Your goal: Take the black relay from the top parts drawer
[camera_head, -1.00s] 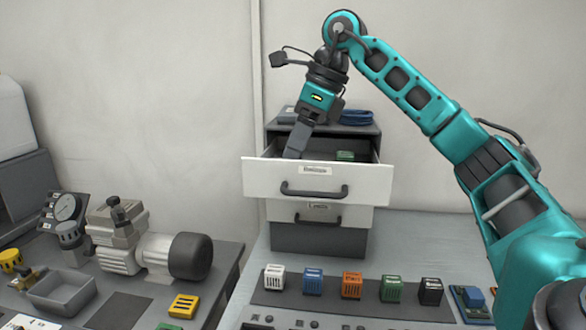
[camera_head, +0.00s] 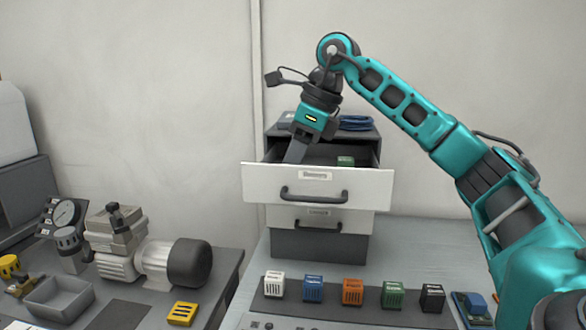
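The top parts drawer (camera_head: 262,186) is pulled open from the grey cabinet (camera_head: 375,135). My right gripper (camera_head: 293,158) points down into the left part of this drawer, and its fingertips are hidden behind the drawer front. I cannot tell whether it is open or shut, or whether it touches anything. A green part (camera_head: 345,161) shows in the right part of the drawer. I see no black relay inside the drawer; the front and my gripper hide much of the inside. A black relay-like block (camera_head: 432,298) stands at the right of the row on the bench. My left gripper is out of view.
White (camera_head: 274,284), blue (camera_head: 313,288), orange (camera_head: 352,291) and green (camera_head: 393,294) blocks stand on a dark strip before the cabinet. A blue cable coil (camera_head: 356,122) lies on the cabinet. A compressor (camera_head: 150,255) and grey tray (camera_head: 60,299) are at left.

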